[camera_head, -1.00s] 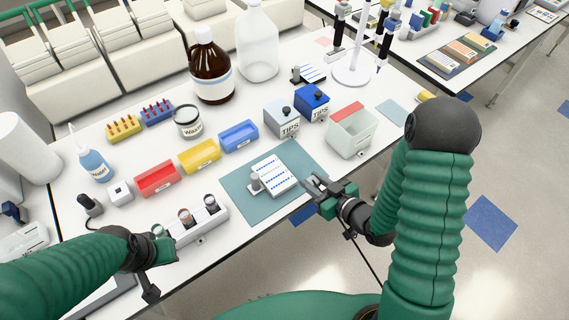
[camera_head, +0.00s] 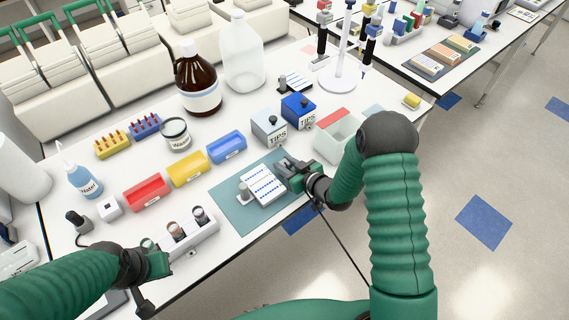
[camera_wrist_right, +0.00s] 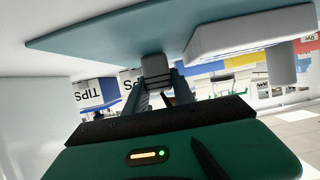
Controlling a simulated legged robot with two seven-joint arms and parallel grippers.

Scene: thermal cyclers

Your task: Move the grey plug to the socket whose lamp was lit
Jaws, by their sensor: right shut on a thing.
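My right gripper (camera_head: 285,166) is over the far right part of the teal mat (camera_head: 228,208), beside a white block with blue markings (camera_head: 264,184). In the right wrist view the gripper (camera_wrist_right: 157,88) is shut on a small grey piece (camera_wrist_right: 153,66), apparently the grey plug, close to the mat. A separate grey cylinder (camera_head: 243,191) stands at the block's left end. My left gripper (camera_head: 160,265) hangs by the left end of a white strip (camera_head: 204,238) with round-topped pieces; its jaws are unclear. I cannot make out a lit lamp or identify the sockets.
Red (camera_head: 147,193), yellow (camera_head: 188,169) and blue (camera_head: 227,147) bins stand behind the mat. Two tip boxes (camera_head: 268,129) and an open pale container (camera_head: 335,137) stand near the right gripper. A brown bottle (camera_head: 198,80) is farther back.

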